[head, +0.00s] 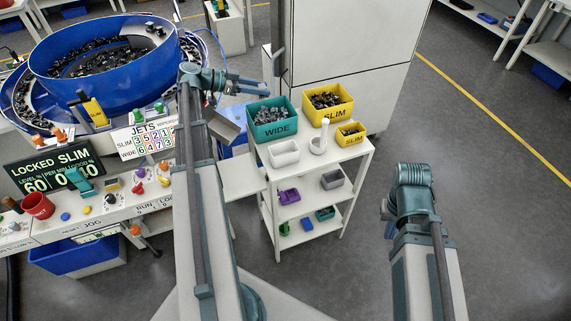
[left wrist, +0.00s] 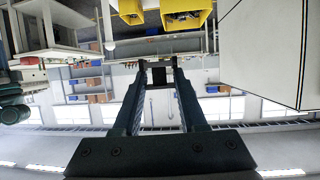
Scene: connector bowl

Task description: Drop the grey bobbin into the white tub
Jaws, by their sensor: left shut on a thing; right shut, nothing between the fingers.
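The white tub (head: 284,154) stands on top of the white shelf stand, at its front left, and looks empty from here. My left gripper (head: 256,86) is above and behind it to the left, pointing right, beyond the green bin. In the left wrist view the two fingers of my left gripper (left wrist: 160,78) are closed on a small dark piece (left wrist: 160,90), which I take for the grey bobbin; its shape is hard to make out. My right gripper (head: 388,222) is low at the right, shut and empty, partly hidden by its arm and well apart from the stand.
A green WIDE bin (head: 272,131), yellow SLIM bin (head: 327,114) and small yellow bin (head: 351,140) crowd the stand's top (head: 300,180). A white upright holder (head: 319,138) stands right of the tub. A blue bowl feeder (head: 104,83) is at left. Floor at right is clear.

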